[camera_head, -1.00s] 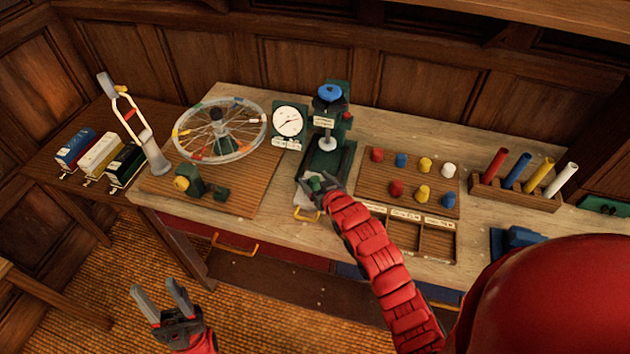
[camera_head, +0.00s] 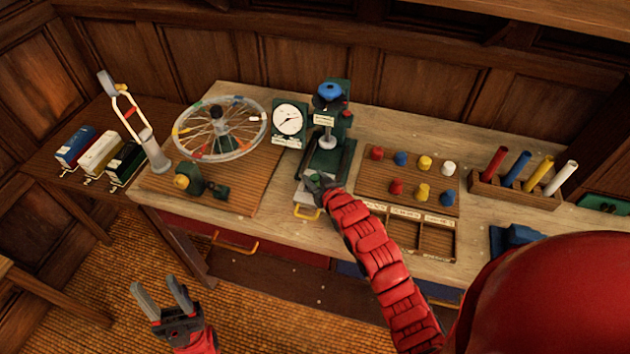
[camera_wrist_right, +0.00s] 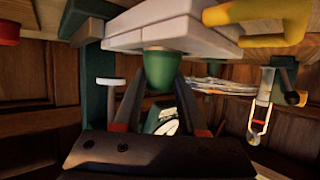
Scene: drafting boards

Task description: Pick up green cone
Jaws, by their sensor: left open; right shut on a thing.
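The green cone (camera_wrist_right: 163,70) is between the fingers of my right gripper (camera_wrist_right: 160,92) in the right wrist view, close against a pale block-like part. My right gripper (camera_head: 318,184) is shut on it at the front of the green press (camera_head: 328,150) in the head view. There the cone shows only as a small green patch (camera_head: 318,181), partly covered by the fingers. My left gripper (camera_head: 156,290) is open and empty, over the floor in front of the table.
A wooden board (camera_head: 373,190) with red, blue, yellow and white pegs lies right of my right arm, with a compartment tray (camera_head: 436,241) before it. A spoked wheel (camera_head: 236,155) and a dial gauge (camera_head: 288,121) stand left. A yellow handle (camera_head: 307,213) is close below my right gripper.

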